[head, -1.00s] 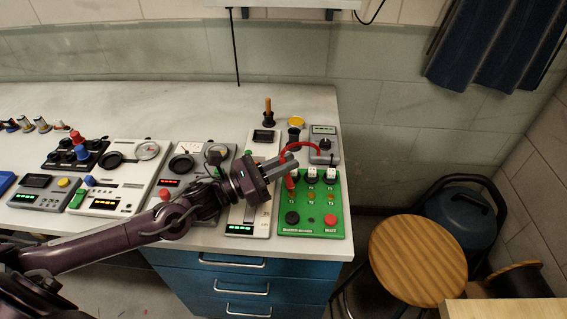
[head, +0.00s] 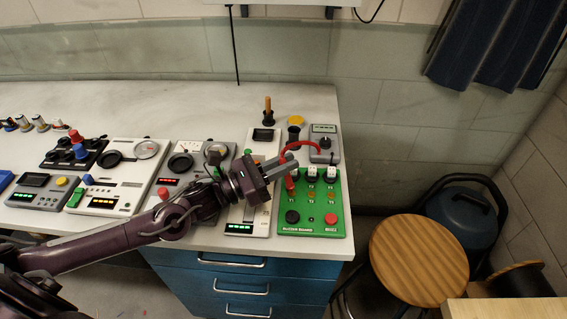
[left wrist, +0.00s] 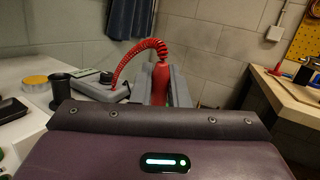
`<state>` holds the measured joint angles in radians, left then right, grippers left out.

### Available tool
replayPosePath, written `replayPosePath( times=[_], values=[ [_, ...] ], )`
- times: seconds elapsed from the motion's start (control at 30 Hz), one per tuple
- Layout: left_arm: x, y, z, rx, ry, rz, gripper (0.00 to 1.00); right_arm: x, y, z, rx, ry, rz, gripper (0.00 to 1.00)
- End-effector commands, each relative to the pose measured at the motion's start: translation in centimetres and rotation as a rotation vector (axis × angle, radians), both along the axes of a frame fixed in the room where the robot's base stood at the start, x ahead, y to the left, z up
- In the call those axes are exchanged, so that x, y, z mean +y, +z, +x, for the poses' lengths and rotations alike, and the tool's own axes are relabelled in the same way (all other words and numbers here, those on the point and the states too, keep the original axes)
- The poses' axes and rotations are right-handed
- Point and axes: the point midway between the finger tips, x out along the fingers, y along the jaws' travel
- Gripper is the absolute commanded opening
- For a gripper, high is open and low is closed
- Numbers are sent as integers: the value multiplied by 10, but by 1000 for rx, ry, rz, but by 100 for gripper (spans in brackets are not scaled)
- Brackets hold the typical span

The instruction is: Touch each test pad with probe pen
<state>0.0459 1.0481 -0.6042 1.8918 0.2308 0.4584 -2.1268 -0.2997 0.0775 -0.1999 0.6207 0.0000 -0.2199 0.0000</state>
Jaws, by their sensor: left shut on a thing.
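My left gripper (head: 287,164) is shut on the red probe pen (head: 291,182), which points down over the upper left part of the green test board (head: 321,226). The pen (left wrist: 160,82) also shows between the fingers in the left wrist view, with its coiled red cord running to the grey meter box (left wrist: 101,88). That meter box (head: 325,144) stands behind the board in the head view. The board has small gold pads, several white-topped switches, a black knob (head: 292,217) and a red button (head: 330,219). I cannot tell whether the pen tip touches a pad. My right gripper is not in view.
Several control panels line the bench to the left, under and beside my left arm. A black cup (head: 293,134) and a yellow disc (head: 295,120) stand behind the board. A wooden stool (head: 418,259) is right of the bench.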

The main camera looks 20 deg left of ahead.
Motion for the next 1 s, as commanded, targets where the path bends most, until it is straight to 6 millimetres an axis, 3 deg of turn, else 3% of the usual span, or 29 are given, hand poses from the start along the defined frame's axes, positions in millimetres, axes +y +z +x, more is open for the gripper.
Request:
replayPosePath(
  times=[1.0],
  values=[
    [0,-3,0,0,0,0,0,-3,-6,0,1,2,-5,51]
  ],
)
